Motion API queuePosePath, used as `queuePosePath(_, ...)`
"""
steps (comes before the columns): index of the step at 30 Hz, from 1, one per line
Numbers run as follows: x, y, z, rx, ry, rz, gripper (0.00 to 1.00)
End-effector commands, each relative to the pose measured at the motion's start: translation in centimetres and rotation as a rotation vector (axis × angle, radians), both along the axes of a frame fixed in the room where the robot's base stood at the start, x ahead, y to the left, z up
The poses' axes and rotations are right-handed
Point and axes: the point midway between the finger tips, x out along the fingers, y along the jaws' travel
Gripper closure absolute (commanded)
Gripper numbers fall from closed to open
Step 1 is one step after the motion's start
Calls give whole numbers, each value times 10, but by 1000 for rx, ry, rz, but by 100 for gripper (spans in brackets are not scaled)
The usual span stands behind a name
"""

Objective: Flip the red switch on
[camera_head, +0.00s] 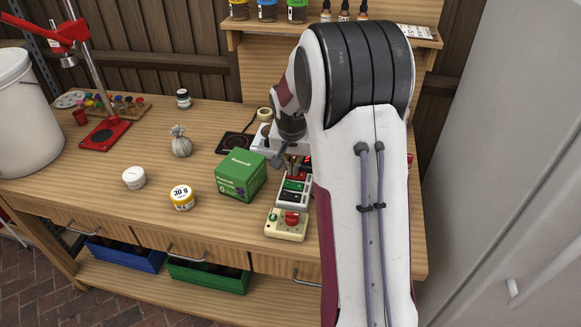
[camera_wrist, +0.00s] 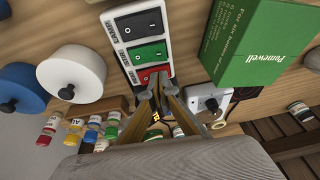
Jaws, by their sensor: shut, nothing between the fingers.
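The pale switch strip (camera_wrist: 122,41) carries a black, a green (camera_wrist: 147,52) and a red rocker switch (camera_wrist: 150,72) in a row. The strip (camera_head: 281,203) also shows in the head view, beside the green box, partly behind my arm. My gripper (camera_wrist: 158,82) is shut and empty. Its fingertips are at the red switch in the wrist view and cover part of it. I cannot tell whether they touch it, nor which way the red rocker is tilted. In the head view my arm hides most of the gripper.
A green box (camera_head: 240,174) stands close to the left of the strip. A cream control box (camera_head: 285,231) with a red button sits in front of it. A dark hot plate (camera_head: 237,143) lies behind the green box. The bench's left middle has free room between small jars.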

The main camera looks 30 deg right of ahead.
Motion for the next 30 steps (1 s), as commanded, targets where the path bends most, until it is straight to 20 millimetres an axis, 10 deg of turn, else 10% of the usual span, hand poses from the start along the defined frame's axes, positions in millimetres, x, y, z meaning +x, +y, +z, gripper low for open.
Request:
queuePosePath(17, 1, 0, 7, -1, -2, 1, 100)
queuePosePath(30, 3, 10, 59, -1, -3, 1, 100)
